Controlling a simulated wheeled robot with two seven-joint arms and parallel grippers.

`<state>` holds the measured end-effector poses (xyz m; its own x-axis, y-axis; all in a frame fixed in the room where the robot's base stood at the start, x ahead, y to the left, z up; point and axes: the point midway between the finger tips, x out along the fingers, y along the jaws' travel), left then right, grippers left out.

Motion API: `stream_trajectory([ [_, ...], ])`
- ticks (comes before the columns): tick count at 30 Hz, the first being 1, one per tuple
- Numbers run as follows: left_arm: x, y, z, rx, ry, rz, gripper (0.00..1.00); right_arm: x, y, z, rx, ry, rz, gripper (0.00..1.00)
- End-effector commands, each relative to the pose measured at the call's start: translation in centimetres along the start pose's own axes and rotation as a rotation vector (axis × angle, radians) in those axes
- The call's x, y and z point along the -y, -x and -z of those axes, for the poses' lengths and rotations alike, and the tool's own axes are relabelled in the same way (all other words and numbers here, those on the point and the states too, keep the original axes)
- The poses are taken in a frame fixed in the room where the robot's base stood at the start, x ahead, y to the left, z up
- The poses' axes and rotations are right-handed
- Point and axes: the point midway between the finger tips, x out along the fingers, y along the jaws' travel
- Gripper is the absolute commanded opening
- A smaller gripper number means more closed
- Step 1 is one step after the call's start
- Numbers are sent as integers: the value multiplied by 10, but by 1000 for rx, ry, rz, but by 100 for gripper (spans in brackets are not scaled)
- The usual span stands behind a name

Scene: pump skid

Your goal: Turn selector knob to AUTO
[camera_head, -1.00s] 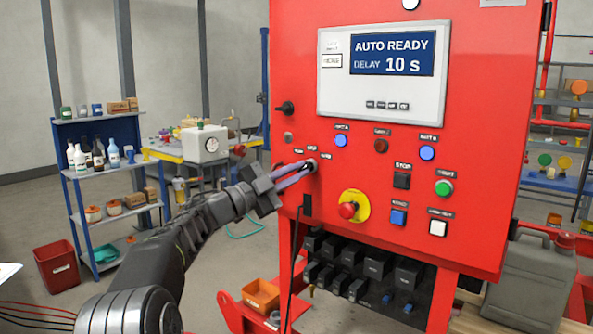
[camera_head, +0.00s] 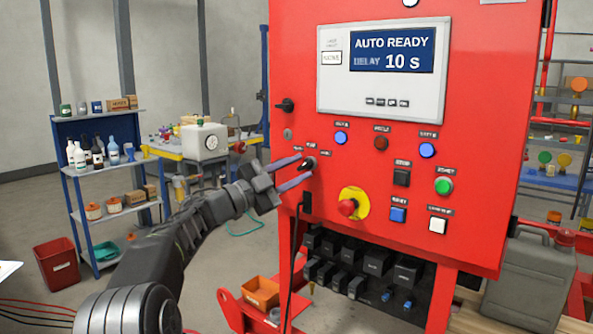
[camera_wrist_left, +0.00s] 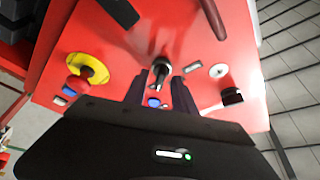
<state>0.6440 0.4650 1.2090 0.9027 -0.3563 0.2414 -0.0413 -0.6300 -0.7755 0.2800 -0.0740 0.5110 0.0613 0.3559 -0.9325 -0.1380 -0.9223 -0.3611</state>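The black selector knob (camera_head: 309,163) sits on the left of the red control panel, below small labels too blurred to read. Its grip looks tilted in the head view; it also shows in the left wrist view (camera_wrist_left: 160,73). My left gripper (camera_head: 305,165) is open at the knob, one finger above and one below it in the head view. In the left wrist view its fingers (camera_wrist_left: 158,86) stand apart, with the knob between and just beyond their tips. The display (camera_head: 392,52) reads "AUTO READY" and "DELAY 10 s". My right gripper is not in view.
A yellow-ringed red stop button (camera_head: 350,205) is right of and below the knob. A black key-like switch (camera_head: 285,105) is above left. Several coloured buttons fill the panel's right. A cable hangs below the knob. Shelves (camera_head: 100,118) stand well behind the arm.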

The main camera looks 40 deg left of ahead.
Motion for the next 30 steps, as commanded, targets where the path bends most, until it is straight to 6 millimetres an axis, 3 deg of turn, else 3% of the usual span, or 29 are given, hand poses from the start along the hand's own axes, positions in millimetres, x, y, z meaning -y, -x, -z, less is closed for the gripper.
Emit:
stream_trajectory([
  [15, 0, 70, -1, 2, -2, 1, 32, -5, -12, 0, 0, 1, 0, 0],
  [30, 0, 76, 0, 1, -1, 0, 32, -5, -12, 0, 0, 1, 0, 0],
])
